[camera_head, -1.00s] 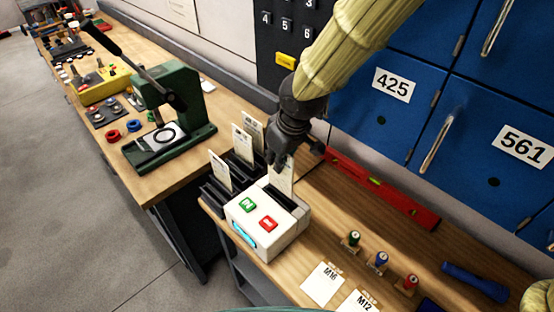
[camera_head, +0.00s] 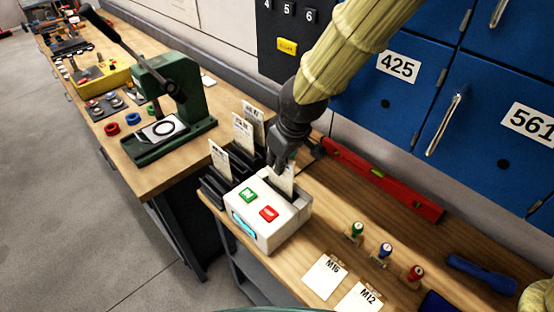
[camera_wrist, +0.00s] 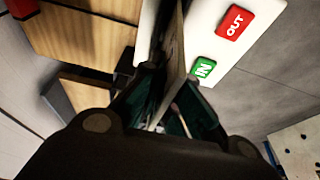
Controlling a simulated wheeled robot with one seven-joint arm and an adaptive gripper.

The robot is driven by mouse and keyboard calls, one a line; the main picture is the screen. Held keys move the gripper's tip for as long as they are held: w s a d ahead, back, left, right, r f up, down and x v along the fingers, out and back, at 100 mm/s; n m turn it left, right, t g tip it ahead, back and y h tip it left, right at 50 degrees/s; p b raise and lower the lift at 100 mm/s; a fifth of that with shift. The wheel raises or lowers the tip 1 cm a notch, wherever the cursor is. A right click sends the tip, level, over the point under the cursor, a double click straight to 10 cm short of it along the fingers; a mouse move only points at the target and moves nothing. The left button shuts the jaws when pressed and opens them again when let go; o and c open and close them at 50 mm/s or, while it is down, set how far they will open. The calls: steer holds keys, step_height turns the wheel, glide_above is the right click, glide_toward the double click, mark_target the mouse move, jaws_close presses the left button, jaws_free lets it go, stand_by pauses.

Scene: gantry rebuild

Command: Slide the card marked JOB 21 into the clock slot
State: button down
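My gripper (camera_head: 281,168) is above the white time clock (camera_head: 268,222), which has green IN and red OUT buttons and a blue display. My gripper is shut on a pale card (camera_head: 287,180) held upright at the clock's dark slot. In the wrist view the card (camera_wrist: 174,75) shows edge-on between my fingers (camera_wrist: 172,78), beside the white clock body (camera_wrist: 222,22). Its lower edge seems to be at or in the slot; the exact depth is hidden. Its marking cannot be read. Several other cards (camera_head: 220,158) stand in a dark rack (camera_head: 213,188) behind the clock.
A red spirit level (camera_head: 385,182) lies along the bench behind the clock. Several stamps (camera_head: 385,254) and cards marked M16 (camera_head: 325,277) and M12 (camera_head: 360,299) lie to the right. A green press (camera_head: 180,105) stands left. Blue lockers (camera_head: 400,110) line the back.

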step_height(320, 180, down, 2)
steer(key=shift+f+b, duration=0.1)
steer(key=shift+b, duration=0.4)
steer(key=shift+w+f, duration=0.2)
steer(key=shift+f, duration=0.1)
steer(key=c, duration=1.6)
jaws_free()
steer(key=shift+o, duration=0.2)
steer(key=shift+r, duration=0.15)
steer(key=v, duration=1.2)
